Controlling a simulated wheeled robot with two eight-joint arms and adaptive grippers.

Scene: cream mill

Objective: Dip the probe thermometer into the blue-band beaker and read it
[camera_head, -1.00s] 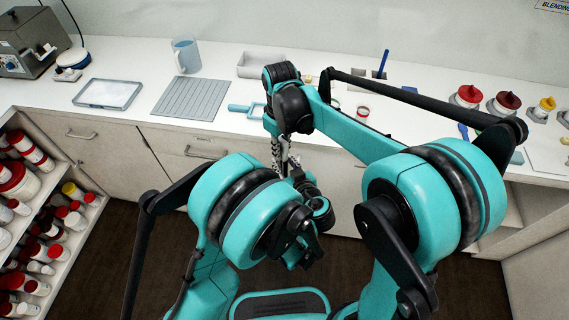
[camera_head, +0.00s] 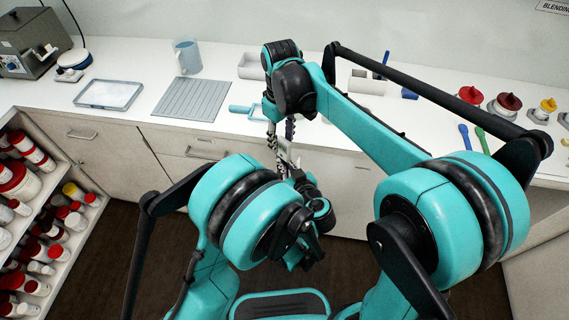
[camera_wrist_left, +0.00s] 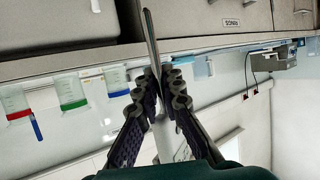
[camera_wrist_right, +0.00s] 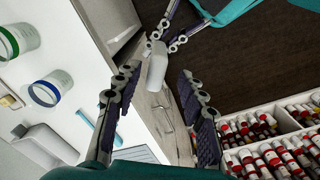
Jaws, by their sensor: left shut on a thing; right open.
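My left gripper (camera_wrist_left: 161,85) is shut on the probe thermometer, whose slim grey part (camera_wrist_left: 151,38) sticks out past the fingertips in the left wrist view. Its pale body (camera_wrist_right: 157,66) shows in the right wrist view, by the left gripper's fingers (camera_wrist_right: 176,28). My right gripper (camera_wrist_right: 158,72) is open and empty, its fingers apart on either side of that pale body. The blue-band beaker (camera_wrist_left: 116,80) stands on the counter, apart from the thermometer; it also shows in the right wrist view (camera_wrist_right: 50,88). In the head view, my right arm hides the beakers.
The green-band beaker (camera_wrist_left: 70,92) and red-band beaker (camera_wrist_left: 14,102) stand in line with the blue one. On the counter (camera_head: 225,62) are a ribbed grey mat (camera_head: 192,99), a tray (camera_head: 108,94), a jug (camera_head: 187,57) and a light-blue-handled tool (camera_head: 242,109). Bottle shelves (camera_head: 50,185) stand at left.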

